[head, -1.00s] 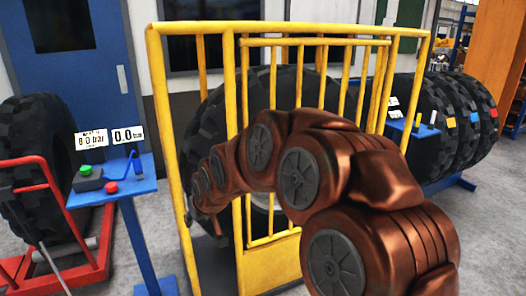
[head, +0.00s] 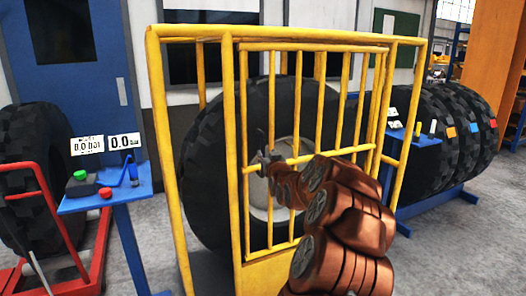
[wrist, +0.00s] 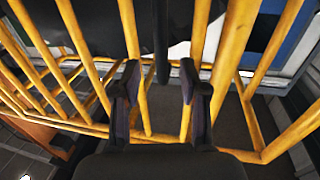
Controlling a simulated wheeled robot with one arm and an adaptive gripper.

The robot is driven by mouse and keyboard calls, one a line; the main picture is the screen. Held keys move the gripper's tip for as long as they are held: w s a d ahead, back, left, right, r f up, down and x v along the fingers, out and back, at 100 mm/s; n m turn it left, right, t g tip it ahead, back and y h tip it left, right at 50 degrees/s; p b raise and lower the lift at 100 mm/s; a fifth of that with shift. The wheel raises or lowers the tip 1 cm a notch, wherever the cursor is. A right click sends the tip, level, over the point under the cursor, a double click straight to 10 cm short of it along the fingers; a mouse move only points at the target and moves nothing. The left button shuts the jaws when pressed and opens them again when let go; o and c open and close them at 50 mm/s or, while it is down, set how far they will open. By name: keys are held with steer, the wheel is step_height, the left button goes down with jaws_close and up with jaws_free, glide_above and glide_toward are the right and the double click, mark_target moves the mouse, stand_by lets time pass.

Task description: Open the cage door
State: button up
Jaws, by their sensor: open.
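The yellow cage door (head: 346,100) has upright bars and a solid lower panel. It stands in the front of the yellow cage (head: 165,120) and looks shut, in line with the frame. My gripper (head: 264,150) is at the left part of the door, around mid-height, small and partly hidden by my arm. In the wrist view my gripper (wrist: 160,80) is open, its two dark fingers apart in front of the yellow bars. A dark upright bar (wrist: 162,40) shows between the fingertips, possibly a handle; I cannot tell whether they touch it.
A big tyre (head: 205,150) stands inside the cage. A blue stand (head: 125,195) with buttons and pressure displays is at the left, beside a red trolley (head: 95,260). A rack of tyres (head: 455,125) is at the right. Grey floor is clear at the lower right.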

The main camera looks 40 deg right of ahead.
mark_target(263, 150)
steer(key=shift+p+x, duration=0.7)
steer(key=shift+x, duration=2.7)
steer(key=shift+a, duration=0.1)
jaws_close()
